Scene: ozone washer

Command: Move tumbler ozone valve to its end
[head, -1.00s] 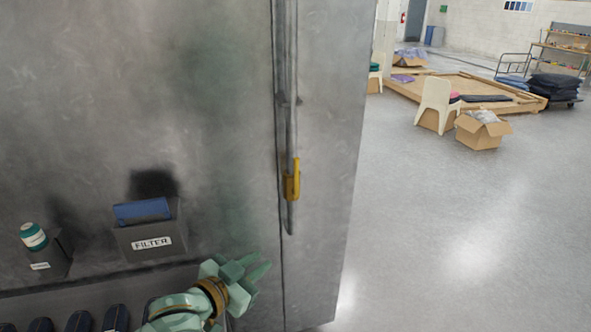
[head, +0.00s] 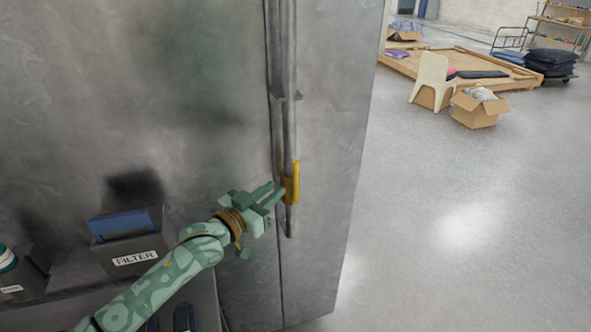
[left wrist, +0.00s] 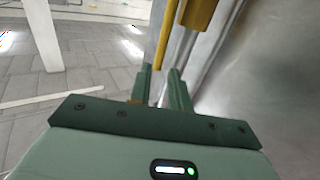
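A yellow piece (head: 291,181) sits low on the vertical grey pipe (head: 289,125) on the front of a tall metal cabinet. It is the likely ozone valve, though I see no label on it. My left gripper (head: 278,194), pale green, is just left of it, with its fingertips close to it. I cannot tell whether they touch. In the left wrist view, a yellow block (left wrist: 200,13) and a thin yellow strip (left wrist: 174,45) lie beyond the fingertips. My right gripper is out of view.
The cabinet face (head: 130,80) is close in front. Open floor (head: 450,240) lies to the right, with a cardboard box (head: 478,108) farther back.

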